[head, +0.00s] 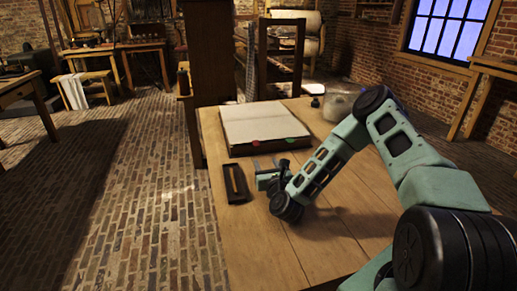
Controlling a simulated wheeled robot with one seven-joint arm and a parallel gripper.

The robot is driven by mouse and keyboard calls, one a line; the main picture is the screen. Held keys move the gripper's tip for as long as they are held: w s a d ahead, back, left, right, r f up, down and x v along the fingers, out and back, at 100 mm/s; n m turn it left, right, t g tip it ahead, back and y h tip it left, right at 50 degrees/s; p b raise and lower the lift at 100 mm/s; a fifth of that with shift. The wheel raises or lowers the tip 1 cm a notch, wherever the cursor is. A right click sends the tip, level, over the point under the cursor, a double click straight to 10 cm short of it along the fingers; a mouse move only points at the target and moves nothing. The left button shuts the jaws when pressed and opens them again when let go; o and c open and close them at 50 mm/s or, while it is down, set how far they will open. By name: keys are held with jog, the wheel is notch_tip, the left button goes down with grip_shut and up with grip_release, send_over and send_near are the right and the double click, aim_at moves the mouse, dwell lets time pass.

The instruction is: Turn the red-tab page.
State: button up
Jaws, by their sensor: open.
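A large open book or page stack (262,120) with blank pale pages lies flat on the wooden table. A small red tab (255,142) shows at its front edge, left of a green tab (290,140). My gripper (265,163) is open, low over the table just in front of the book's front edge, near the red tab. Its fingers look empty. Whether a fingertip touches the book cannot be told at this size.
A dark narrow tray (242,198) holding a thin tan rod (235,180) lies left of my gripper. The table's (262,240) near left part is bare.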

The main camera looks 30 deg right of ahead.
jog(key=x, duration=1.1)
jog(key=shift+w, duration=0.3)
